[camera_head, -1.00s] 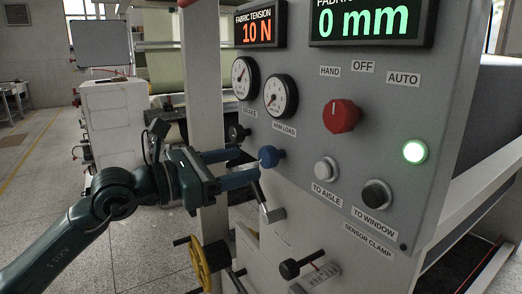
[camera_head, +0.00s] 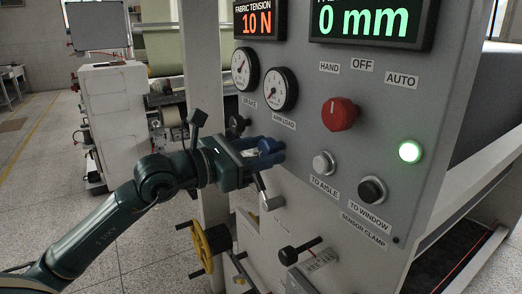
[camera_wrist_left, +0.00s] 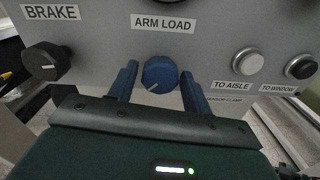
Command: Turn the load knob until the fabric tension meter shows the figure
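The blue load knob (camera_wrist_left: 160,74) sits under the ARM LOAD label in the left wrist view. My left gripper (camera_wrist_left: 158,88) has its two blue fingers apart, one on each side of the knob, with a visible gap at each side. In the head view my left gripper (camera_head: 266,152) reaches the panel at the knob, and its fingers partly hide it. The fabric tension meter (camera_head: 258,23) reads 10 N in orange. The arm load gauge (camera_head: 281,89) is above the knob. My right gripper is not in view.
A black brake knob (camera_wrist_left: 46,62) is left of the blue knob. The TO AISLE button (camera_head: 323,163), TO WINDOW button (camera_head: 372,189) and red selector (camera_head: 340,114) are to the right. A lever (camera_head: 270,199) hangs below the gripper, near a yellow handwheel (camera_head: 204,247).

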